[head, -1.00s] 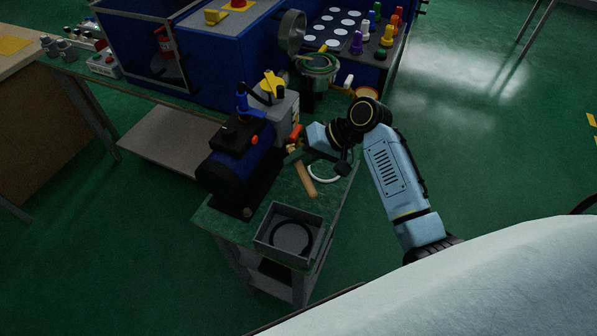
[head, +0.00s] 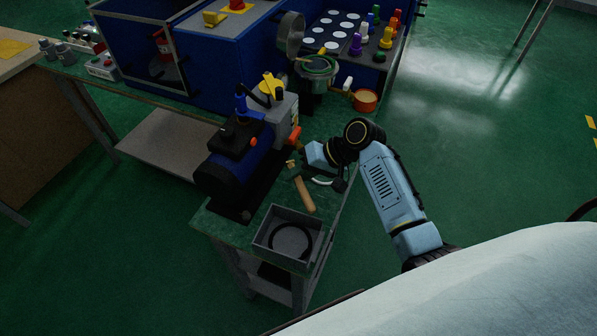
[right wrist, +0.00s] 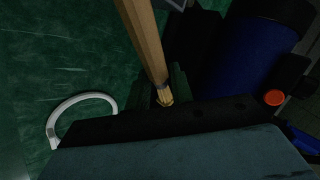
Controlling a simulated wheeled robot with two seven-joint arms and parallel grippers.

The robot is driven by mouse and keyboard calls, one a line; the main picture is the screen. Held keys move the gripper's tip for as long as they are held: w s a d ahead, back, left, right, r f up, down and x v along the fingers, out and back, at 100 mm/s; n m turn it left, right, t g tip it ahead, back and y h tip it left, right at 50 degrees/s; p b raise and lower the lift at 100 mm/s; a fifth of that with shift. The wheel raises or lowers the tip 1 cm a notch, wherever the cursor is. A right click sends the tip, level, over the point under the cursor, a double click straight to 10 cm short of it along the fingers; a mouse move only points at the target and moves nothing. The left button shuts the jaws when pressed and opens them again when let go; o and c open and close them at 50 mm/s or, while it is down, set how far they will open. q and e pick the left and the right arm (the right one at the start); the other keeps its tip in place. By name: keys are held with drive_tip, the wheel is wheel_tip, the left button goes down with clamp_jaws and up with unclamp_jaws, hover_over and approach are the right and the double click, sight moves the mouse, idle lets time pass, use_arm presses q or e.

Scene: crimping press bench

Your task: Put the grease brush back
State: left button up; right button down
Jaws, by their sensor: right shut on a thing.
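The grease brush has a wooden handle (head: 304,192) and shows over the green bench top (head: 232,229), between the blue press and the grey tray. My right gripper (head: 294,167) is shut on the brush near its bristle end. In the right wrist view the handle (right wrist: 143,38) runs up and left from between the fingers (right wrist: 165,88), with pale bristles (right wrist: 164,97) at the lower end. I cannot tell whether the brush touches the bench. My left gripper is not in view.
A grey tray (head: 264,246) with a black ring stands at the bench's near end. The blue press (head: 234,165) stands close on the left.

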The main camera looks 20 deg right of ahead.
drive_tip(key=c, duration=1.2)
unclamp_jaws()
drive_tip(key=shift+r, duration=0.1)
drive_tip(key=shift+r, duration=0.35)
drive_tip(key=p+v, duration=0.2)
drive_tip(key=v, duration=1)
